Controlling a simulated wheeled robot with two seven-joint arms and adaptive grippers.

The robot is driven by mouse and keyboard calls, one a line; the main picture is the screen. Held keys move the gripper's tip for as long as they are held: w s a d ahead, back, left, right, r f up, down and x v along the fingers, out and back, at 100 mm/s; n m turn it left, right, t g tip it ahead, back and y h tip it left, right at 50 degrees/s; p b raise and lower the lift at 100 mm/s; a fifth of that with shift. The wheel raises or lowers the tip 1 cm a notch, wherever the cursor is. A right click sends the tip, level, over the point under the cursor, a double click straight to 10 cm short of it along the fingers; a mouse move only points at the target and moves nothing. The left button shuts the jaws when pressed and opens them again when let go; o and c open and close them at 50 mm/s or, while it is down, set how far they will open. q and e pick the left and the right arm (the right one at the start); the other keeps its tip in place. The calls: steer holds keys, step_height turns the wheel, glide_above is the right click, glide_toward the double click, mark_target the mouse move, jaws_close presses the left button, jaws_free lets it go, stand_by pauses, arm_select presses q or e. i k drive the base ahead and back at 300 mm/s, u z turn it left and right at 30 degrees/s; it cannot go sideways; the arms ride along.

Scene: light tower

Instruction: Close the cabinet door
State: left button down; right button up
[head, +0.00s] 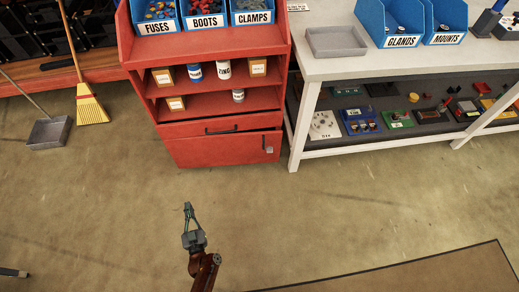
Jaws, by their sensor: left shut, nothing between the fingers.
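The red cabinet (215,105) stands at the top centre of the head view. Its lower red door (215,150) has a small pale latch (268,149) at the right edge. The door lies about in line with the cabinet front; I cannot tell whether a small gap is left. Above it is a red drawer front with a black handle (222,130). My left gripper (187,207) is shut and empty, over the floor in front of the cabinet and apart from the door. My right gripper is not in view.
A white workbench (320,68) stands close on the cabinet's right. A broom (90,105) and a grey dustpan (49,132) are on the left. Blue bins (205,22) and small containers sit on the cabinet. The floor before the door is clear; a brown mat (430,275) lies at lower right.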

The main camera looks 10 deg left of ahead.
mark_target(250, 148)
steer(key=z, duration=1.7)
steer(key=i, duration=0.95)
steer(key=u, duration=1.25)
